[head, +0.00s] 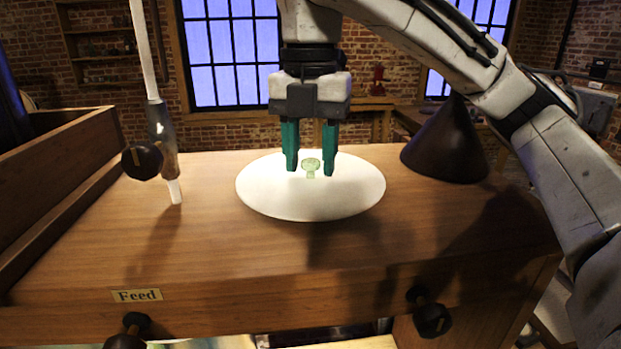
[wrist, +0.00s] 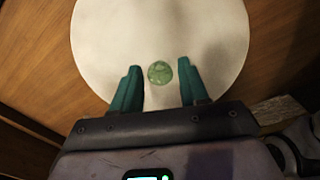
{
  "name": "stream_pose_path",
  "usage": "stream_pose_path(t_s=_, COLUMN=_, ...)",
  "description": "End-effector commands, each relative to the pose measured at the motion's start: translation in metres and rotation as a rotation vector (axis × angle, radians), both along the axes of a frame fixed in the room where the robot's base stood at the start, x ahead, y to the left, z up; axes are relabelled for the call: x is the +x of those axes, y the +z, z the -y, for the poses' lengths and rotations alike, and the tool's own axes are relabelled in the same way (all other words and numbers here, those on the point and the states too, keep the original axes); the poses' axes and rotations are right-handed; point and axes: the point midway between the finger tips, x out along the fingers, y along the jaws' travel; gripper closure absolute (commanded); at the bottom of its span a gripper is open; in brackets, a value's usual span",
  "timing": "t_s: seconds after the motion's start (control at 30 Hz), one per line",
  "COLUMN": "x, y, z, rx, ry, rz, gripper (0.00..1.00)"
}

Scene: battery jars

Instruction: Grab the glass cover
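The glass cover (head: 311,167) is a small pale green piece with a rounded top and a narrower stem. It stands on a white round plate (head: 265,200) on the wooden bench. In the wrist view the glass cover (wrist: 159,73) shows from above as a round green disc near the plate's middle. My gripper (head: 309,172) is open, with its teal fingers pointing down over the plate. In the head view the glass cover shows between the two fingers. In the wrist view it lies just beyond the gap between the fingertips (wrist: 160,88), with no visible contact.
A dark cone (head: 446,145) stands on the bench at the right. An upright rod with a dark knob (head: 142,161) is at the left, beside a wooden box wall (head: 75,170). A "Feed" label (head: 137,295) is on the bench's front.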

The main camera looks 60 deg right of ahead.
Motion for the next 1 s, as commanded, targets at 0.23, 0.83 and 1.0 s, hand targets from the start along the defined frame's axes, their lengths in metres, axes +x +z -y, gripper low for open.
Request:
stream_pose_path(t_s=0.23, x=0.0, y=0.0002, z=0.0001, rx=0.0, ry=0.0, rz=0.0, gripper=0.8)
stream_pose_path(t_s=0.83, x=0.0002, y=0.0015, z=0.0002, rx=-0.001, ry=-0.001, rz=0.001, gripper=1.0)
stream_pose_path(t_s=1.0, x=0.0005, y=0.01, z=0.0006, rx=-0.003, ry=-0.001, rz=0.002, gripper=1.0)
